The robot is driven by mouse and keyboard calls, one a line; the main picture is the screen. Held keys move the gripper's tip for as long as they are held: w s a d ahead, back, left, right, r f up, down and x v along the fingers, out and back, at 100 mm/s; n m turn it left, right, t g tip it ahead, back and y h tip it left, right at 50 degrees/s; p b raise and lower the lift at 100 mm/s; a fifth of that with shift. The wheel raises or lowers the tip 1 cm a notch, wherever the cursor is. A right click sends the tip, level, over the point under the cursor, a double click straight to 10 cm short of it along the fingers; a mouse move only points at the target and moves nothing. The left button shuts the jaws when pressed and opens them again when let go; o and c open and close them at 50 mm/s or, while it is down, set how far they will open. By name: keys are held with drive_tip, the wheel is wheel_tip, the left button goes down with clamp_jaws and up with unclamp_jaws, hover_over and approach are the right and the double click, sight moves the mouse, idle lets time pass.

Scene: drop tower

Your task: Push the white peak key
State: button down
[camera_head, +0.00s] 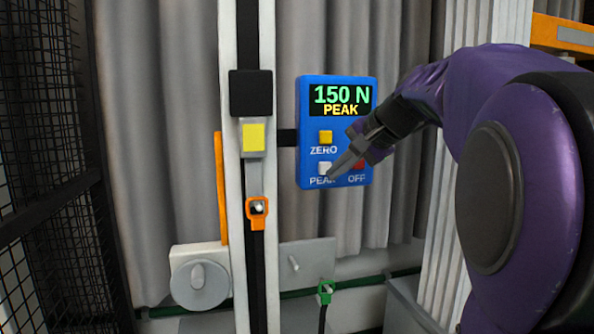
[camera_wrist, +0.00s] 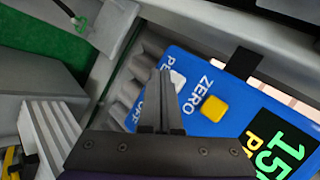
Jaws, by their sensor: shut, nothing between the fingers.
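The white peak key (camera_head: 324,168) is on the lower left of the blue panel (camera_head: 310,120), above the word PEAK. The panel's display (camera_head: 341,102) reads "150 N" with "PEAK" below it. My gripper (camera_head: 330,172) is shut and empty, with its fingertips at the key's lower right edge in the head view. In the wrist view my gripper (camera_wrist: 165,72) partly covers the white key (camera_wrist: 178,80). I cannot tell whether the tips touch the key.
A yellow ZERO key (camera_head: 325,137) sits above the white key, and a red OFF key (camera_head: 358,164) sits to its right. The white tower column (camera_head: 230,150) with a black block stands left of the panel. Grey curtains hang behind.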

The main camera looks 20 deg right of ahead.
drive_tip(key=s+b, duration=0.1)
drive_tip(key=s, duration=0.3)
drive_tip(key=shift+s, duration=0.35)
drive_tip(key=shift+r, duration=0.15)
drive_tip(key=shift+w, duration=0.1)
